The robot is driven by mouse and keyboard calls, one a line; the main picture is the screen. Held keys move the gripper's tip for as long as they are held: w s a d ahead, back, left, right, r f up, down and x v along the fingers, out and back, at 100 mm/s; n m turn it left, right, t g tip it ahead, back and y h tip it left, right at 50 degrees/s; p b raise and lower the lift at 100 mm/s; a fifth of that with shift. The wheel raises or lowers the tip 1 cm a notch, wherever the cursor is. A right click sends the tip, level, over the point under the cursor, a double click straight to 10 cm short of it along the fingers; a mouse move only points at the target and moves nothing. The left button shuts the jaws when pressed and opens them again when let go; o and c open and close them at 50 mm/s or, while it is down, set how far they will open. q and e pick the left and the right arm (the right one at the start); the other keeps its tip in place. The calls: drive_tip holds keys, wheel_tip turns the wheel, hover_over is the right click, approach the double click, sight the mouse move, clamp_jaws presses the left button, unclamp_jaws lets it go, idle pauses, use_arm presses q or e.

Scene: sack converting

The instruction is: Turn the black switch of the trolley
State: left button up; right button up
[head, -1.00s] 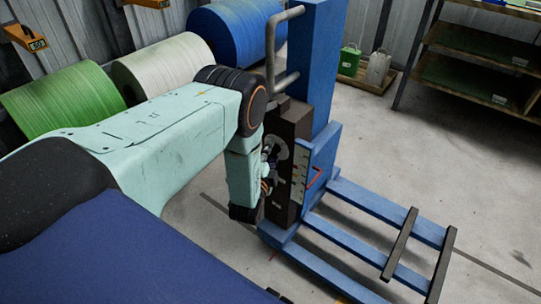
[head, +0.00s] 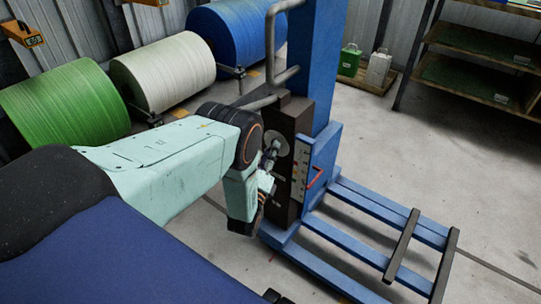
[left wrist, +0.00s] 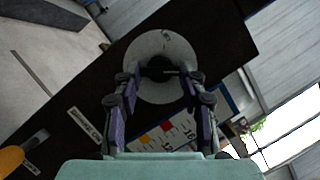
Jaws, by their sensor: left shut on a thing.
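The blue trolley (head: 318,165) stands in the middle of the head view, with a dark box on its near side. A round grey disc (head: 279,143) is on that box and also shows in the left wrist view (left wrist: 150,48). The black switch (left wrist: 158,73) sits at the middle of the disc. My left gripper (left wrist: 161,76) is shut on the black switch, one finger on each side; the fingertips partly cover it. In the head view the gripper (head: 268,163) is small beside the box. My right gripper is not in view.
A scale strip (head: 299,172) and a red handle (head: 316,178) are near the disc. The trolley's blue forks (head: 370,240) reach right over the floor. Green (head: 62,110), white (head: 165,72) and blue (head: 238,35) rolls stand behind my left arm. The floor at right is open.

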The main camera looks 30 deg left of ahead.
use_arm(q)
drive_tip(key=shift+a+m+t+h, duration=0.1)
drive_tip(key=shift+m+t+h, duration=0.3)
drive_tip(key=shift+m, duration=0.8)
drive_tip(key=o, duration=1.1)
drive_tip(key=shift+o, duration=0.2)
drive_tip(key=shift+f, duration=0.1)
drive_tip(key=v, duration=0.7)
drive_tip(key=shift+s, duration=0.2)
drive_tip(key=shift+f, duration=0.1)
